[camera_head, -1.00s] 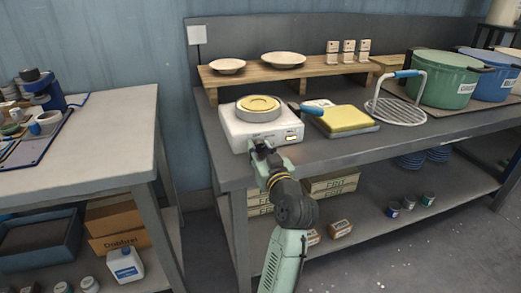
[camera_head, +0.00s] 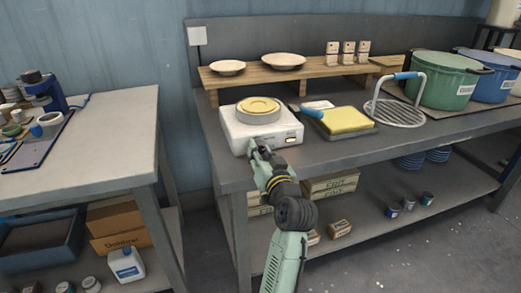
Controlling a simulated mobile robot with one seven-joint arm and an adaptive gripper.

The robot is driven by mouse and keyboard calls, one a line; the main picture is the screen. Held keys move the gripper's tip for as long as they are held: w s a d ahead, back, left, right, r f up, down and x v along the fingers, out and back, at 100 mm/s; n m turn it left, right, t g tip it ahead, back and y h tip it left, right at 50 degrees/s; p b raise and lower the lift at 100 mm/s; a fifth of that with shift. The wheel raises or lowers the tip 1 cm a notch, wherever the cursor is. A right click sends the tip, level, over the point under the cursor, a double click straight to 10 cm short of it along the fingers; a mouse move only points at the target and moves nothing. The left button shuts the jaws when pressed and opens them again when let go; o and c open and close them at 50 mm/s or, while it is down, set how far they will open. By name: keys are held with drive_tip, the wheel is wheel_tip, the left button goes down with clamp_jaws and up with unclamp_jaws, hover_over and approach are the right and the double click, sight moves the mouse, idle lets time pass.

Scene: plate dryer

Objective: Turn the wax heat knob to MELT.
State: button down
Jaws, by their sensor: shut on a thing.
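A white wax heater (camera_head: 235,133) with a yellow-topped round pan (camera_head: 258,105) stands near the left front of the grey workbench. My gripper (camera_head: 258,150) is at the heater's front face, left of a small lit label (camera_head: 290,140). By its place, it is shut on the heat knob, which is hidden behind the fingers. I cannot read the knob's setting or the MELT mark.
A yellow sponge-like block (camera_head: 347,120) on a dark tray and a wire rack (camera_head: 398,112) lie right of the heater. A green pot (camera_head: 443,80) stands farther right. A wooden shelf (camera_head: 290,76) with two dishes is behind. A separate table (camera_head: 95,140) is at left.

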drive_tip(key=shift+m+p, duration=0.4)
drive_tip(key=shift+m, duration=0.8)
drive_tip(key=c, duration=1.2)
unclamp_jaws()
drive_tip(key=shift+c, duration=0.2)
drive_tip(key=shift+s, duration=0.15)
drive_tip(key=v, duration=1.1)
drive_tip(key=shift+s, duration=0.35)
drive_tip(key=shift+d, duration=0.15)
